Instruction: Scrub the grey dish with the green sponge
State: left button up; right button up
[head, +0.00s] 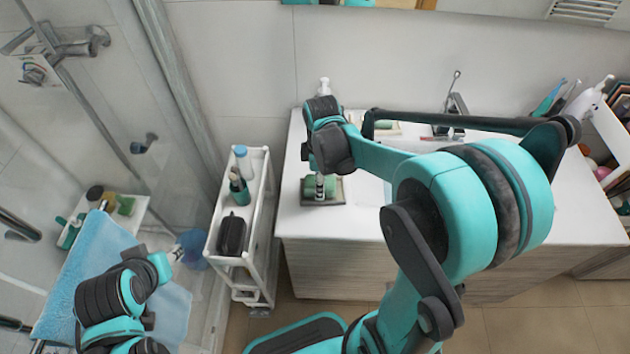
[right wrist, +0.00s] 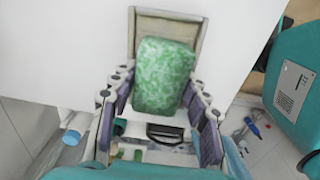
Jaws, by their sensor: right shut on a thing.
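The grey dish (head: 341,192) lies on the white counter near its left front edge. It also shows in the right wrist view (right wrist: 168,24), with its far rim and sides visible. The green sponge (head: 309,186) is over the dish and fills the middle of the right wrist view (right wrist: 163,72). My right gripper (head: 319,186) is at the dish, its fingers shut on the two sides of the sponge. The sponge hides most of the dish's inside. My left gripper (head: 177,253) is away to the left, by the blue towel; its jaw opening is too small to judge.
A white cart (head: 257,215) with a bottle (head: 242,160) and a black case (head: 231,235) stands left of the counter. A soap dispenser (head: 324,87) and a faucet (head: 456,105) are at the back. A blue towel (head: 85,258) hangs at the left.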

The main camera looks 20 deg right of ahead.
jog(key=shift+w+a+f, duration=0.15)
jog(key=shift+a, duration=0.35)
jog(key=shift+w+a, duration=0.35)
jog(key=shift+a, duration=0.15)
jog(key=shift+s+d+r, duration=0.2)
jog(key=shift+d, duration=0.25)
jog(key=shift+s+d+f, duration=0.1)
jog(key=shift+s+d, duration=0.2)
jog(key=shift+d, duration=0.25)
notch_tip(320, 180, up, 7)
jog(key=p, duration=0.6)
